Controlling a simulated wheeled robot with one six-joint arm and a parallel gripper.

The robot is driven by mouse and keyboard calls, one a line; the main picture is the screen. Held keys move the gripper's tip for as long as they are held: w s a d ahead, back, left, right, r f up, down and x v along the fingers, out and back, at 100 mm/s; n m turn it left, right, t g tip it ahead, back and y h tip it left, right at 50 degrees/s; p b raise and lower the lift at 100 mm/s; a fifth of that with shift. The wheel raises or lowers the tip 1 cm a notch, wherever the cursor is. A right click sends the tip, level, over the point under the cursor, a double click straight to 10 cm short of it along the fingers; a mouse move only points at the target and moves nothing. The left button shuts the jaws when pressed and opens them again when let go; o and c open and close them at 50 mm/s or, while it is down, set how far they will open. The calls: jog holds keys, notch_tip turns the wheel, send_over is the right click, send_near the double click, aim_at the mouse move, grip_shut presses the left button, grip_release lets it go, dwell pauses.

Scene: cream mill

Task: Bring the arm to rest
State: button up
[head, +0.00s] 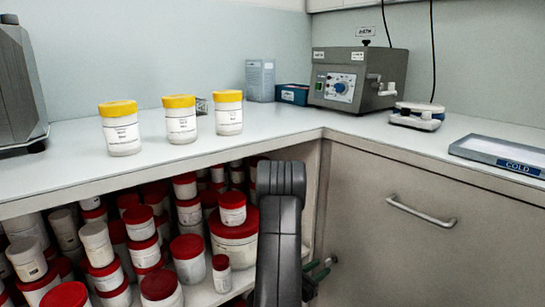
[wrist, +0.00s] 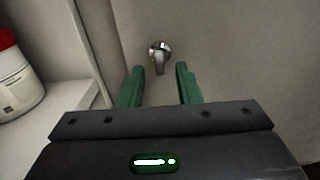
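My arm (head: 280,225) shows in the head view, reaching down in front of the counter corner, beside the open shelf. My gripper (head: 322,272) is partly hidden behind the arm, low in front of the grey cabinet front. In the wrist view its two green fingers (wrist: 159,86) stand apart with nothing between them. A chrome fitting (wrist: 159,54) on the cabinet front shows just beyond the fingertips; whether it touches them I cannot tell, but it looks apart.
Red-lidded jars (head: 190,258) crowd the shelf left of my arm. Yellow-lidded jars (head: 180,120) stand on the counter (head: 270,135). A bar handle (head: 421,212) sits on the cabinet at right. A grey device (head: 358,78), a small scale (head: 417,116) and a COLD tray (head: 500,152) stand behind.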

aim_at(325, 264)
jog(key=shift+x, duration=1.45)
jog(key=v, duration=1.4)
jog(key=x, duration=1.3)
jog(key=shift+w+d, duration=0.15)
jog(key=shift+d, duration=0.2)
jog(key=shift+w+d, duration=0.15)
jog(key=shift+w, duration=0.05)
jog(key=n+p, duration=0.2)
jog(key=n, duration=0.2)
jog(key=shift+r, duration=0.1)
jog(key=n+p, duration=0.2)
jog(key=n, duration=0.2)
jog(key=shift+p, duration=0.3)
jog(key=n+p, duration=0.2)
jog(key=n, duration=0.2)
jog(key=shift+n, duration=0.3)
jog(key=shift+n+p, duration=0.5)
jog(key=shift+n, duration=1)
